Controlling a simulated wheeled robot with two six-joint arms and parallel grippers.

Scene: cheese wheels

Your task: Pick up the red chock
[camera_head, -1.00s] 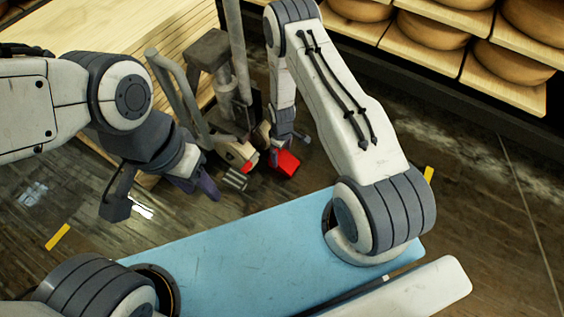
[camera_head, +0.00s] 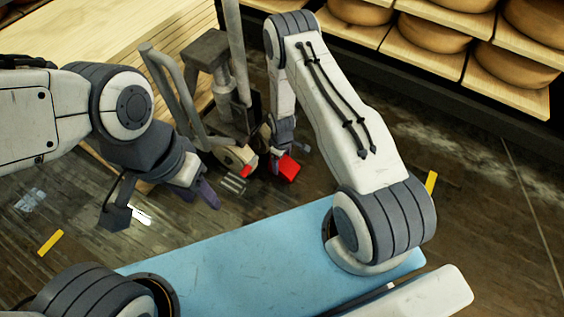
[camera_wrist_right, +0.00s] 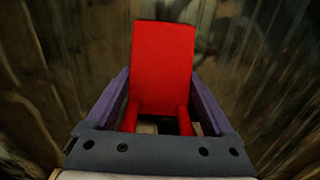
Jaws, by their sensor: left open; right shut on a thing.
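The red chock (camera_head: 289,170) is at the end of my right arm in the head view, just right of the trolley's wheel. In the right wrist view the chock (camera_wrist_right: 162,65) stands between the two purple fingers. My right gripper (camera_wrist_right: 160,95) is shut on it, one finger along each side. The right gripper (camera_head: 280,150) is small and partly hidden in the head view. I cannot tell whether the chock touches the floor. My left gripper (camera_head: 203,191) is open and empty, left of the trolley, with purple fingers pointing down.
A grey metal trolley (camera_head: 208,50) with a tan wheel (camera_head: 232,157) and a small red part (camera_head: 246,172) stands close beside the chock. A pale wooden stack (camera_head: 120,30) lies behind it. Shelves of cheese wheels (camera_head: 430,37) fill the upper right. Floor to the right is clear.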

